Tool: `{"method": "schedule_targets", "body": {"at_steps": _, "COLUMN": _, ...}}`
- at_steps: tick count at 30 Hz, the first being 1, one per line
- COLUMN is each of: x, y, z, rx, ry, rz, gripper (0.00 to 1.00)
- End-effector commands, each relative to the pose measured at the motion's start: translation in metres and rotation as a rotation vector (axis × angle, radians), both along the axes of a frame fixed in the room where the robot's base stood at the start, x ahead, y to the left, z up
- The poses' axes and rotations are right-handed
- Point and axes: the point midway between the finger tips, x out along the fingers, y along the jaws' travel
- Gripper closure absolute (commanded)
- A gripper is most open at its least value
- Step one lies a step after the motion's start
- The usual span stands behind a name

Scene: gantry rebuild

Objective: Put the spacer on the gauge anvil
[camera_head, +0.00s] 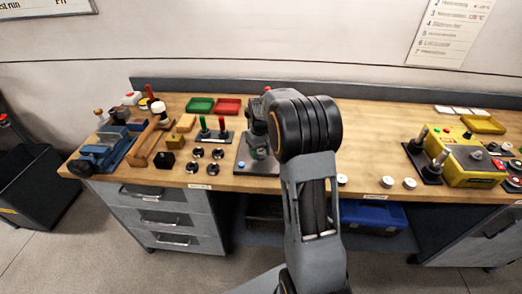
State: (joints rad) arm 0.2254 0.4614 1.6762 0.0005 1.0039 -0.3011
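My arm rises from the bottom centre, and its thick black joint stands in front of the bench. My gripper cannot be made out; the arm covers that part of the view. A grey stand (243,164) on a flat base, possibly the gauge with its anvil, is partly hidden behind my arm. I cannot tell whether anything sits on it. The spacer is not clearly identifiable. Small white-topped round pieces lie along the front of the bench, one at the left (342,180), one in the middle (388,182) and one at the right (409,183).
The wooden bench (310,182) holds a blue vise (100,150), several black round pieces (197,153), green (200,105) and red trays (228,106), and a yellow box (468,165) on the right. The bench behind the white-topped pieces is largely clear. Drawers (160,216) stand below.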

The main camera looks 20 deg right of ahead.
Motion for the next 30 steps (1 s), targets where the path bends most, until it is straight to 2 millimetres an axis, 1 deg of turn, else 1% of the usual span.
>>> {"method": "schedule_targets", "body": {"at_steps": 1, "x": 0.000, "y": 0.000, "z": 0.000, "rx": 0.000, "ry": 0.000, "rz": 0.000, "gripper": 0.42}}
{"method": "schedule_targets", "body": {"at_steps": 3, "x": 0.000, "y": 0.000, "z": 0.000, "rx": 0.000, "ry": 0.000, "rz": 0.000, "gripper": 0.35}}
{"method": "schedule_targets", "body": {"at_steps": 4, "x": 0.000, "y": 0.000, "z": 0.000, "rx": 0.000, "ry": 0.000, "rz": 0.000, "gripper": 0.34}}
{"method": "schedule_targets", "body": {"at_steps": 10, "x": 0.000, "y": 0.000, "z": 0.001, "rx": 0.000, "ry": 0.000, "rz": 0.000, "gripper": 0.34}}
{"method": "schedule_targets", "body": {"at_steps": 14, "x": 0.000, "y": 0.000, "z": 0.008, "rx": 0.000, "ry": -0.001, "rz": 0.000, "gripper": 0.34}}
{"method": "schedule_targets", "body": {"at_steps": 17, "x": 0.001, "y": 0.000, "z": 0.020, "rx": -0.001, "ry": -0.003, "rz": 0.000, "gripper": 0.34}}
{"method": "schedule_targets", "body": {"at_steps": 24, "x": 0.000, "y": 0.000, "z": 0.067, "rx": -0.001, "ry": -0.004, "rz": 0.000, "gripper": 0.34}}
{"method": "schedule_targets", "body": {"at_steps": 30, "x": 0.000, "y": 0.000, "z": 0.101, "rx": -0.001, "ry": -0.003, "rz": 0.000, "gripper": 0.34}}
